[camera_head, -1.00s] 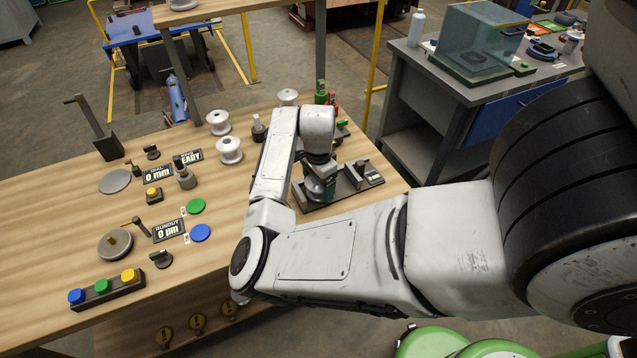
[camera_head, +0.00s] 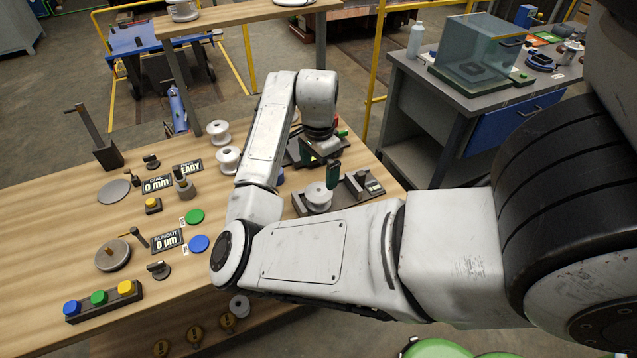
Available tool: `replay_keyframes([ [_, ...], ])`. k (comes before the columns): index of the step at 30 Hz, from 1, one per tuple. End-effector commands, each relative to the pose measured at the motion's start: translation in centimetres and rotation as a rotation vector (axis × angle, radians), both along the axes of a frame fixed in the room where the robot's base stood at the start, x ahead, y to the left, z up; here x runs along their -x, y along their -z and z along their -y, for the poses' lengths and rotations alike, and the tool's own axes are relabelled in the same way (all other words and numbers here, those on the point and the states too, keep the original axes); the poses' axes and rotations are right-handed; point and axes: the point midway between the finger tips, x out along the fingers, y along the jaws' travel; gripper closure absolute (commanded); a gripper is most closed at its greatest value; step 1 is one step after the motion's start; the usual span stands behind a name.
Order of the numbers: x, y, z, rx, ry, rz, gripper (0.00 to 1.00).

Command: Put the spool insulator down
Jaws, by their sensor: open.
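A white spool insulator (camera_head: 318,197) sits on the dark fixture (camera_head: 350,195) near the right end of the wooden table. My gripper (camera_head: 333,178) is open above and just right of the spool's top, with a visible finger hanging down. The spool appears free of the jaws. The far side of the jaws is hidden, so I cannot tell whether a finger still touches it.
Two more white spools (camera_head: 218,131) (camera_head: 227,160) stand left of my arm. Dials, coloured discs and a button box (camera_head: 104,301) occupy the table's left. A grey bench (camera_head: 470,110) stands behind right.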

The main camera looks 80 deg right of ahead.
Motion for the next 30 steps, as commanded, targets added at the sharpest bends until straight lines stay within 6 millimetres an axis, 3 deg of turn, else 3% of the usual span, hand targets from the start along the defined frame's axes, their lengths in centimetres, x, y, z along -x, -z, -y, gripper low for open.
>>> replay_keyframes([
  [6,0.0,-2.3,0.0,0.001,0.002,0.001,0.00],
  [16,0.9,-2.7,0.8,0.086,-0.099,-0.035,0.00],
  [23,1.0,-2.5,1.1,0.306,-0.518,-0.130,0.00],
  [26,0.3,-1.6,-0.3,0.367,-0.747,-0.166,0.00],
  [30,-0.7,0.6,-4.1,0.403,-1.090,-0.197,0.00],
])
